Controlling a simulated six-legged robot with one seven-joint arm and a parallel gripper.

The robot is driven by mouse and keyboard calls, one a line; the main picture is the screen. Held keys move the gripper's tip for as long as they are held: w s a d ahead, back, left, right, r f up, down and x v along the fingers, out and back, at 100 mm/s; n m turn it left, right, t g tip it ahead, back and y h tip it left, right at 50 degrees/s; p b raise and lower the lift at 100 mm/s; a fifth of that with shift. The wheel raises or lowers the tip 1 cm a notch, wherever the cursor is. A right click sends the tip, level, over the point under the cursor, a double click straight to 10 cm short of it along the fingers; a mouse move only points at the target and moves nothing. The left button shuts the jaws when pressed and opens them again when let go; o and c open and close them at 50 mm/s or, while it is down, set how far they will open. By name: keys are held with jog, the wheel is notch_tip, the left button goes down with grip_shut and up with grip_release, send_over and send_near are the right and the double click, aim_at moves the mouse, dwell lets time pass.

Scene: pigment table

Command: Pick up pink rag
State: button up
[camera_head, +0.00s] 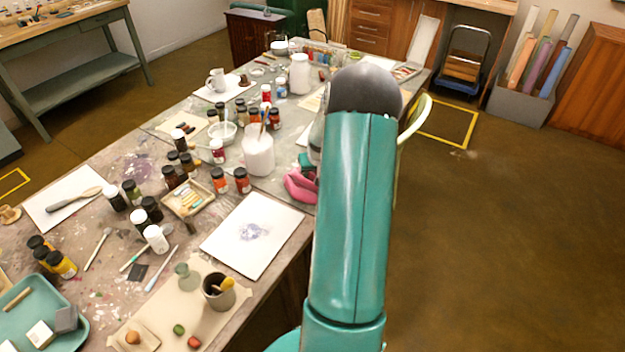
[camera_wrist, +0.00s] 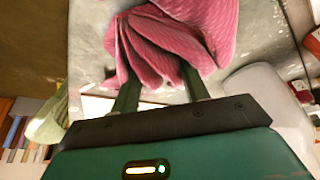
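The pink rag (camera_head: 299,186) is a bunched, folded cloth at the right edge of the table, just left of my arm. In the wrist view the striped rag (camera_wrist: 172,38) fills the top middle. My gripper (camera_wrist: 160,82) is at the rag, with its two dark green fingers spread apart and folds of cloth between and over them. The fingertips are hidden by the cloth, so I cannot tell whether they press on it. In the head view my arm hides most of the gripper.
A large white jar (camera_head: 258,150) stands left of the rag, with orange-labelled bottles (camera_head: 242,180) nearby. A white sheet (camera_head: 252,235) lies in front. Several jars and brushes crowd the table (camera_head: 150,255). The floor (camera_head: 500,240) right of my arm is clear.

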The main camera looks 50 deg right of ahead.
jog(key=c, duration=0.7)
jog(key=shift+r, duration=0.15)
jog(key=shift+c, duration=0.2)
jog(key=shift+r, duration=0.55)
jog(key=s+a+r, duration=0.8)
jog(key=a+r, duration=0.3)
jog(key=shift+a+r, duration=0.3)
